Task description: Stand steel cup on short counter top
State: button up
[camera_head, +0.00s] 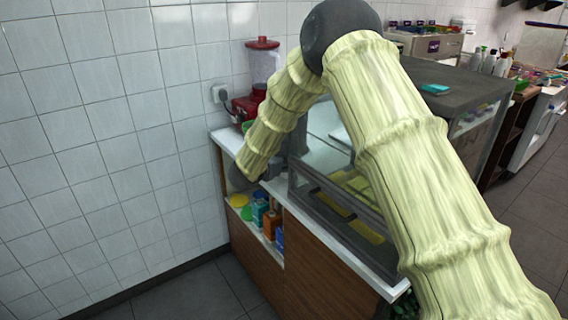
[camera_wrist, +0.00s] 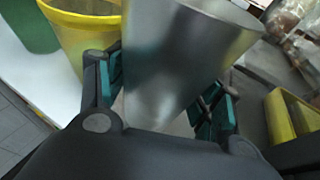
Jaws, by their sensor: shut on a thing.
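In the wrist view a steel cup (camera_wrist: 175,60) fills the middle. It is a shiny grey cup, wider at the top, and it looks slightly tilted. My gripper (camera_wrist: 165,105) is shut on it, with a teal-padded finger on each side. The cup's base is hidden behind the gripper body. The short counter top (camera_wrist: 45,78) shows as a white surface at the left. In the head view the white counter top (camera_head: 226,139) is by the tiled wall; my arm hides the cup and gripper there. I cannot tell whether the cup touches the counter.
A yellow container (camera_wrist: 80,32) stands close beside the cup on the left, with a green one (camera_wrist: 30,25) beyond it. A red blender (camera_head: 262,70) stands at the counter's wall end. A glass display case (camera_head: 325,150) occupies the right side. Open shelves (camera_head: 262,232) lie below.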

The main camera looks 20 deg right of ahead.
jog(key=shift+f, duration=0.9)
jog(key=shift+f, duration=0.1)
jog(key=o, duration=0.9)
jog(key=shift+o, duration=0.2)
jog(key=b+v, duration=0.2)
jog(key=v, duration=1)
jog(key=shift+a, duration=0.1)
